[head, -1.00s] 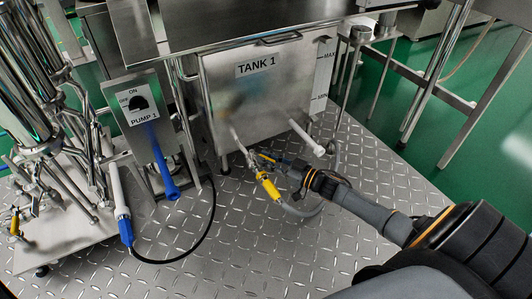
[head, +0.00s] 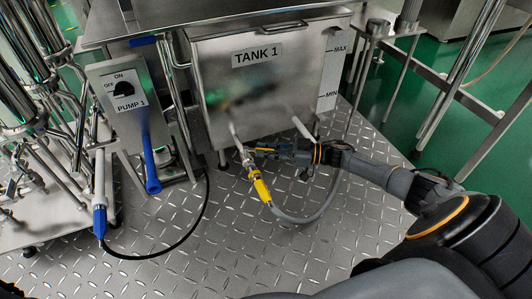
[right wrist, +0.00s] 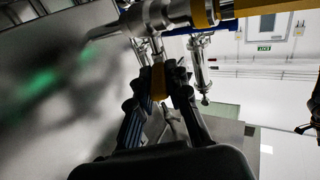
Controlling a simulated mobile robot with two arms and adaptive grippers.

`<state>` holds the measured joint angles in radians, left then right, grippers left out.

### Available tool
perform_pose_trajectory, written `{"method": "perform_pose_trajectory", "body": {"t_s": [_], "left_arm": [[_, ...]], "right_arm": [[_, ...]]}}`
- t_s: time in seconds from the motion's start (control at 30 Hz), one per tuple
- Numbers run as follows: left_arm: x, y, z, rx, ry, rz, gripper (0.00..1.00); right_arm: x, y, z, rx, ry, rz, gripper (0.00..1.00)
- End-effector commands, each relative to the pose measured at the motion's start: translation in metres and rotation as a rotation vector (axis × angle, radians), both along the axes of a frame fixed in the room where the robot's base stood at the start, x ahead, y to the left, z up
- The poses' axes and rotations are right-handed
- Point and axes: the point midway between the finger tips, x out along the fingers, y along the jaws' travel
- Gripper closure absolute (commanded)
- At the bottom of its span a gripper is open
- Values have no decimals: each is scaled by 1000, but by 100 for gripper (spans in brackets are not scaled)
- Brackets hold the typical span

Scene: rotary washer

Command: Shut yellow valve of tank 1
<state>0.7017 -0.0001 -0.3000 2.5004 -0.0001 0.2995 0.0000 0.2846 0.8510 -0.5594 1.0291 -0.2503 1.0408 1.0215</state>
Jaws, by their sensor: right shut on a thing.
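Tank 1 (head: 300,75) is a steel box with a label on its front. A pipe (head: 234,132) comes out low on it and leads to the valve fitting, with a yellow piece (head: 262,190) below it on the hose. My right gripper (head: 254,151) is at this fitting, its arm coming from the right. In the right wrist view my gripper (right wrist: 158,75) is shut on a yellow valve handle (right wrist: 159,82) between its fingers, just below the metal fitting (right wrist: 160,15). The fingers partly hide the handle. My left gripper is not in view.
A grey hose (head: 312,214) curves right from the valve over the diamond-plate floor (head: 200,255). The pump 1 switch box (head: 124,90) and a blue handle (head: 150,165) stand at the left. Steel table legs (head: 440,100) stand at the right.

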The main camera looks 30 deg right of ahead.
Motion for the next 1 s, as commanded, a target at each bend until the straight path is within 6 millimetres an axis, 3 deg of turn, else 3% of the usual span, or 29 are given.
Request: {"method": "perform_pose_trajectory", "body": {"t_s": [0.37, 0.4, 0.5, 0.83, 1.0], "left_arm": [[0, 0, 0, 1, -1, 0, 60], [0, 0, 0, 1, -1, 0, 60], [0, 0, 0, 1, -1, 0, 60], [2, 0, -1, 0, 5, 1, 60], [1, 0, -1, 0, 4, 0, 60]], "right_arm": [[1, -1, 0, -3, 0, -2, 100], [1, -1, 0, -3, 0, -2, 76], [1, -1, 0, -3, 0, -1, 60], [-1, -3, 0, -2, 1, 1, 60], [-16, -21, -1, -3, 3, -1, 60]]}}
